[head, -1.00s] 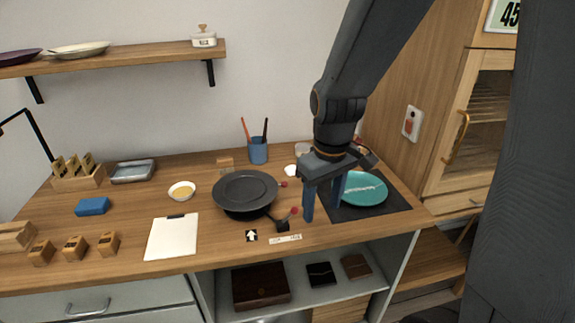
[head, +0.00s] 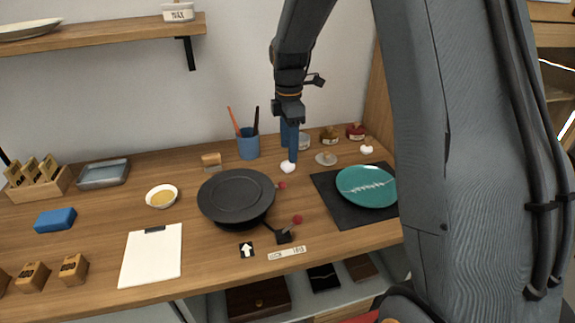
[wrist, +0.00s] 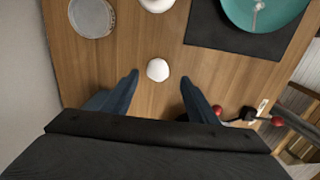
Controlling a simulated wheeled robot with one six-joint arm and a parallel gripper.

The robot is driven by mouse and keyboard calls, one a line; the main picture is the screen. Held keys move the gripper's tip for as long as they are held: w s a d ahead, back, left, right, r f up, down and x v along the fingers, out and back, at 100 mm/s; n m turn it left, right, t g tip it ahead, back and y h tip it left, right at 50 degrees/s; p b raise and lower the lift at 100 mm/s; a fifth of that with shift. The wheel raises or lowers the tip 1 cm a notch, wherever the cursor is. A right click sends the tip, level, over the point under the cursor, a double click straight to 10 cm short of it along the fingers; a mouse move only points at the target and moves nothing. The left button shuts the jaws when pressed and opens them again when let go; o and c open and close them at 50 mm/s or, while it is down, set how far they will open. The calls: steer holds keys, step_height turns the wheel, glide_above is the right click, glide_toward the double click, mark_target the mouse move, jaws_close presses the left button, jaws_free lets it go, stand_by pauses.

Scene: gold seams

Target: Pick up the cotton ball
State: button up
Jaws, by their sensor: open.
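The cotton ball (head: 288,168) is a small white lump on the wooden bench, behind and right of the black pan. In the wrist view the cotton ball (wrist: 157,69) lies close to the fingertips, centred across the gap between them. My gripper (head: 291,152) points down just above and behind it, partly overlapping it in the head view. In the wrist view my gripper (wrist: 159,79) has its two blue fingers apart with nothing held. I cannot tell the exact height of the tips above the bench.
A teal plate (head: 366,186) lies on a dark mat (head: 328,186) at right. A blue pen cup (head: 248,145) and small jars (head: 329,136) stand behind. Another white lump (head: 366,149) sits further right.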

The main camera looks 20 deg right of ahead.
mark_target(288, 166)
steer(key=shift+w+f+p, duration=0.15)
steer(key=shift+f+p, duration=0.6)
steer(key=shift+f, duration=1.6)
steer(key=shift+c, duration=0.3)
steer(key=c, duration=1.1)
